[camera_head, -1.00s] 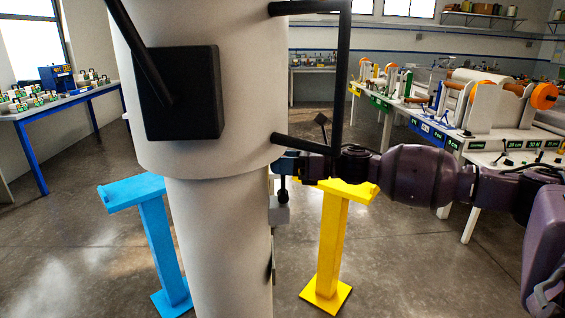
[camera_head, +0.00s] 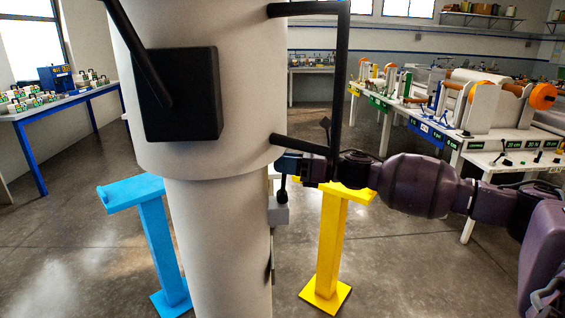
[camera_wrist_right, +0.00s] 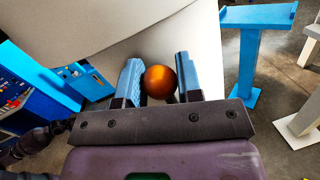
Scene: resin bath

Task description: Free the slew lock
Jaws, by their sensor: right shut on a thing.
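The thick pale column (camera_head: 218,235) stands in front of me. A small grey bracket (camera_head: 278,213) sits on its right side, with a short dark lever (camera_head: 283,190) rising from it. My right gripper (camera_head: 284,164) reaches in from the right, at the top of this lever. In the right wrist view, an orange ball knob (camera_wrist_right: 160,82) sits between the two blue fingers of the right gripper (camera_wrist_right: 160,76), which are shut on it. The gripper hides the knob in the head view. My left gripper is not in view.
A black box (camera_head: 182,95) and a black handle frame (camera_head: 340,75) are on the column's wider upper part, the frame close to my right wrist. A blue stand (camera_head: 155,235) and a yellow stand (camera_head: 332,245) flank the column. Benches (camera_head: 500,150) line the room.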

